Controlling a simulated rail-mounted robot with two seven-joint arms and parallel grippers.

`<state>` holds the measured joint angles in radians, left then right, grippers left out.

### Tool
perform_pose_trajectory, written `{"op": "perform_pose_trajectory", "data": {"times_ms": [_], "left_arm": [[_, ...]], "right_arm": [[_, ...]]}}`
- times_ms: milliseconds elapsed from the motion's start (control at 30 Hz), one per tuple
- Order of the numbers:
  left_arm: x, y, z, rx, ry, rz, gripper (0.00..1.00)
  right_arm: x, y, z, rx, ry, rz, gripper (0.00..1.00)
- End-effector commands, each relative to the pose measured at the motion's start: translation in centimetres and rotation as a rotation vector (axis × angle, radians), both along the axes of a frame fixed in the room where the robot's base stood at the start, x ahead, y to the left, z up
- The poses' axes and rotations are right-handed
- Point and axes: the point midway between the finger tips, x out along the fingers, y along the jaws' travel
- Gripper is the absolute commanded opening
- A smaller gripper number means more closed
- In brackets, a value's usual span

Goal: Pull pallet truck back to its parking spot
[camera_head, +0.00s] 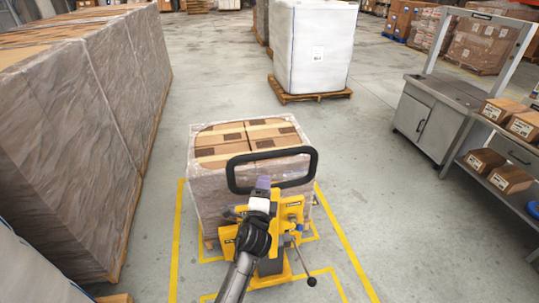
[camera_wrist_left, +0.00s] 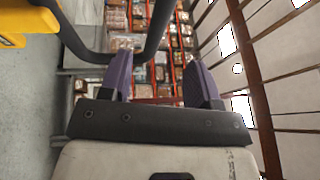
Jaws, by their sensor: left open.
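The yellow pallet truck (camera_head: 290,213) stands in the lower middle of the head view, carrying shrink-wrapped cartons (camera_head: 235,143). Its black loop handle (camera_head: 313,168) rises toward me. My left gripper (camera_head: 263,184) is at the near, lower bar of the loop, with its arm covering part of the truck. In the left wrist view, the purple fingers (camera_wrist_left: 160,72) are spread apart, and the dark handle (camera_wrist_left: 155,35) curves past the left finger. I cannot tell whether they touch. Yellow floor lines (camera_head: 176,235) run on both sides of the truck. My right gripper is out of view.
A tall wrapped pallet load (camera_head: 75,140) stands close on the left. A white wrapped load on a wooden pallet (camera_head: 312,97) stands beyond the truck. A grey workbench (camera_head: 430,115) and boxes (camera_head: 507,178) line the right. Bare floor lies between the truck and the bench.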

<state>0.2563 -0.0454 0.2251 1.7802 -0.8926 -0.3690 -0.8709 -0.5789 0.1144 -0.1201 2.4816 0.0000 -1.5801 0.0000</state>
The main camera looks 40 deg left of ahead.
Motion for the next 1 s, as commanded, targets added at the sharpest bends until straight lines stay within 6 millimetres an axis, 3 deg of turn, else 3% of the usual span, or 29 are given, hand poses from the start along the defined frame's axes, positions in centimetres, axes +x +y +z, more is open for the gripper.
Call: {"op": "perform_pose_trajectory", "data": {"times_ms": [267, 700, 1000], "left_arm": [[1.2, 0.6, 0.4, 0.074, 0.03, 0.007, 0.57], [8.0, 4.4, 1.8, 0.067, 0.029, 0.008, 0.57], [11.1, 6.1, 2.4, 0.068, 0.03, 0.007, 0.57]], "right_arm": [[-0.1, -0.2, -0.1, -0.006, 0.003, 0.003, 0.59], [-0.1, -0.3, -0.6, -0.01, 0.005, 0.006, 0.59], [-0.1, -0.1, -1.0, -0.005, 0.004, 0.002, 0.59]]}}
